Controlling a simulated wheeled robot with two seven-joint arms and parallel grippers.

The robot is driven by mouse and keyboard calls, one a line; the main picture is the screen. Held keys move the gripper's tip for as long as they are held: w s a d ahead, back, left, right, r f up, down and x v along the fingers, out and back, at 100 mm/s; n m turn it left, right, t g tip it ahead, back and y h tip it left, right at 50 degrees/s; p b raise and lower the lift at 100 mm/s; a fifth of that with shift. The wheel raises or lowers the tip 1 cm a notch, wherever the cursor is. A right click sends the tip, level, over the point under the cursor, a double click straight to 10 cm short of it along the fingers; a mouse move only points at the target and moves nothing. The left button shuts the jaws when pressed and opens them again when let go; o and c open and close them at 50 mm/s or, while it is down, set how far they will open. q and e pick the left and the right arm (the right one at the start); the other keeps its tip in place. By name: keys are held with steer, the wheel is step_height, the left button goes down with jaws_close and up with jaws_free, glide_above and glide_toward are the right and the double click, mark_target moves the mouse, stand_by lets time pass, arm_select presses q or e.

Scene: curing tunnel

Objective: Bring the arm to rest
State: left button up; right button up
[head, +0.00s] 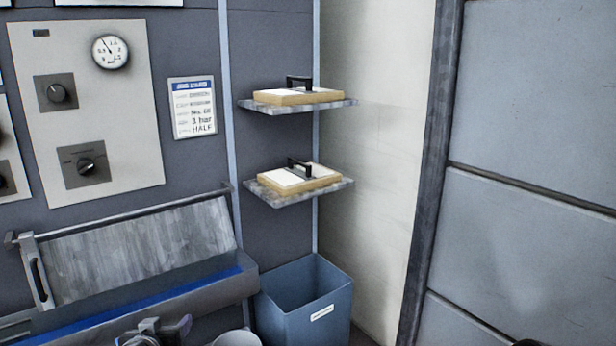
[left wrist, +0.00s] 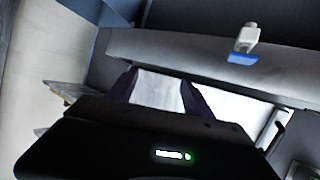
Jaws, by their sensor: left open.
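My left gripper (head: 155,332) shows at the bottom edge of the head view, in front of the grey trough with the blue strip. In the left wrist view its two dark fingers (left wrist: 162,92) stand apart with a pale surface showing between them, and nothing is held. The gripper is open. Most of my left arm is out of the head view. My right gripper is not in view.
A sloped metal plate stands over the trough (head: 240,287). A blue bin (head: 305,310) is right of it. Two wall shelves (head: 350,103) (head: 347,184) carry boards with black handles. A control panel (head: 130,150) is at left. A white, blue-tipped object (left wrist: 243,45) shows in the left wrist view.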

arm_select(q)
steer(key=s+d+f+g+h+p, duration=0.2)
steer(key=s+d+f+g, duration=0.1)
steer(key=s+d+f, duration=0.55)
steer(key=s+d+f+g+h+p, duration=0.2)
steer(key=s+d+f+g, duration=0.3)
steer(key=f, duration=0.7)
steer(key=s+d+f+g+p, duration=0.1)
steer(key=s+d+f+g, duration=0.1)
steer(key=s+d, duration=0.3)
steer(key=s+d+f+g+h+p, duration=0.1)
steer(key=s+d+f, duration=0.4)
steer(key=s, duration=0.9)
steer(key=shift+d+g+h+p, duration=0.35)
steer(key=shift+g+p, duration=0.2)
steer(key=shift+g, duration=0.25)
